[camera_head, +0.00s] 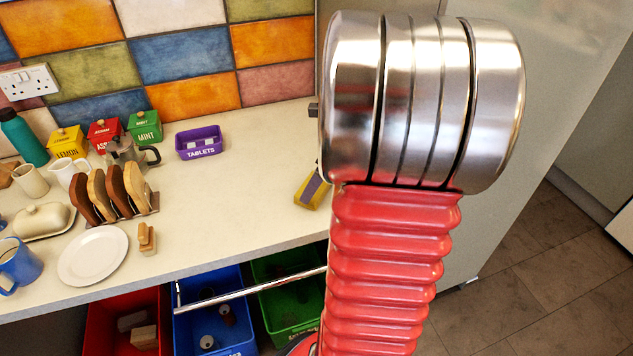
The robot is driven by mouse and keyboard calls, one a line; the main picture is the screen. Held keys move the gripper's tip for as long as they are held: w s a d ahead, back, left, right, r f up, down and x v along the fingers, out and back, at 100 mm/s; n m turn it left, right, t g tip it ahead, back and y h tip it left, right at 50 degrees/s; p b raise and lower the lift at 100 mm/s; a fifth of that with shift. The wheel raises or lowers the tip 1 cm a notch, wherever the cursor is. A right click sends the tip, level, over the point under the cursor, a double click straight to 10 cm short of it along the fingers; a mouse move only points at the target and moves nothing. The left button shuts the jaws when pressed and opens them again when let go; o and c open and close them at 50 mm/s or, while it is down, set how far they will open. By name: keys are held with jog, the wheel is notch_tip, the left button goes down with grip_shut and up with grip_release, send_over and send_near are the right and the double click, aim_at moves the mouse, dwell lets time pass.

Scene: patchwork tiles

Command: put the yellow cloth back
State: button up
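A small yellow thing with a grey-purple upper face (313,191) lies on the counter, partly hidden behind my arm. I cannot tell whether it is the yellow cloth or a sponge; no other yellow cloth shows. A metal rail (250,290) runs below the counter's front edge, its visible part bare and its right end behind my arm. My arm, a silver cylinder over a red ribbed sleeve, fills the right middle of the view. My gripper cannot be made out.
On the counter (225,205), a purple TABLETS box (199,142), a toast rack (118,195), a white plate (93,256) and a blue mug (17,265) stand left. Red (101,321), blue (181,325) and green (273,311) bins sit below. The counter's centre is clear.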

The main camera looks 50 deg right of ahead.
jog(key=v, duration=0.8)
jog(key=shift+s+r, duration=0.2)
jog(key=shift+r, duration=0.15)
jog(key=w+a+r+n, duration=0.2)
jog(key=a+r+n, duration=0.1)
jog(key=a+n, duration=1.4)
jog(key=s+a+n, duration=0.2)
jog(key=a+n, duration=0.6)
jog(key=s+a+n+t+h, duration=0.1)
jog(key=s+a+n, duration=0.2)
jog(key=a+n, duration=0.4)
jog(key=shift+s+a+f+n, duration=0.15)
jog(key=shift+a+f+n, duration=0.3)
jog(key=shift+a, duration=0.45)
